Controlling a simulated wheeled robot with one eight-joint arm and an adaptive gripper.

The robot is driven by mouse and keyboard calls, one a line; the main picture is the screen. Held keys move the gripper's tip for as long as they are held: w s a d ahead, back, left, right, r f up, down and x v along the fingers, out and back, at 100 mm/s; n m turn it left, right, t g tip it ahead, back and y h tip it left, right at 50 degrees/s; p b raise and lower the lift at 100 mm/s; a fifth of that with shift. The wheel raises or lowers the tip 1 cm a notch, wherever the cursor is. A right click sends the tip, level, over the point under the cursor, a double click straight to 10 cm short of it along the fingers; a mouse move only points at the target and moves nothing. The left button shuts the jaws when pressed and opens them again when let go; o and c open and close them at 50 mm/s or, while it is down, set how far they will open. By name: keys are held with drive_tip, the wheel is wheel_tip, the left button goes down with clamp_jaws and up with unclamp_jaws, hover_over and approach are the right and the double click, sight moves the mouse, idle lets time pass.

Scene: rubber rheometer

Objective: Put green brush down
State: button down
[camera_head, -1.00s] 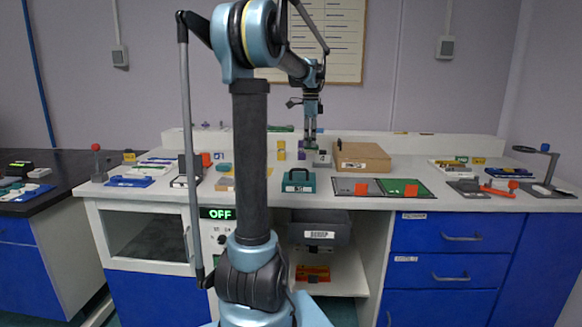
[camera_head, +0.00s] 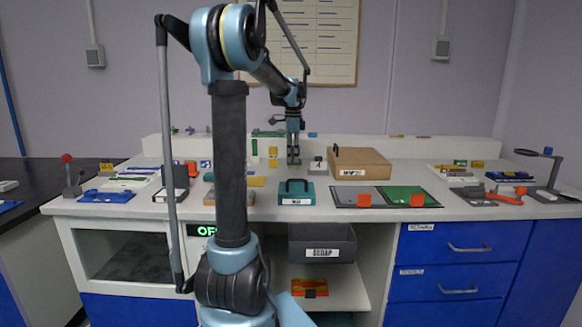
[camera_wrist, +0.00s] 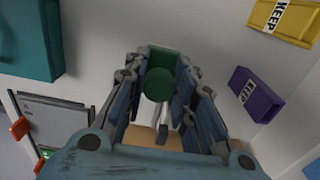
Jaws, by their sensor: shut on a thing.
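My gripper (camera_head: 293,158) is above the back part of the white counter (camera_head: 330,205), left of the wooden box. In the wrist view my gripper (camera_wrist: 158,98) is shut on the green brush (camera_wrist: 158,84), whose round green end sits between the fingers. In the head view the brush (camera_head: 293,163) shows only as a small green patch at the fingertips. I cannot tell whether it touches the counter.
The wooden box (camera_head: 363,160) stands right of my gripper, and a teal case (camera_head: 296,191) stands in front. In the wrist view, a purple KEEP block (camera_wrist: 256,94) and a yellow KEEP block (camera_wrist: 284,20) lie to the right.

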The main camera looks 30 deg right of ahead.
sight(293, 164)
drive_tip(key=shift+a+f, duration=0.1)
drive_tip(key=shift+f, duration=2)
drive_tip(key=c, duration=1.3)
unclamp_jaws()
drive_tip(key=shift+s, duration=0.1)
wheel_tip(293, 164, up, 12)
drive_tip(key=shift+r, duration=0.1)
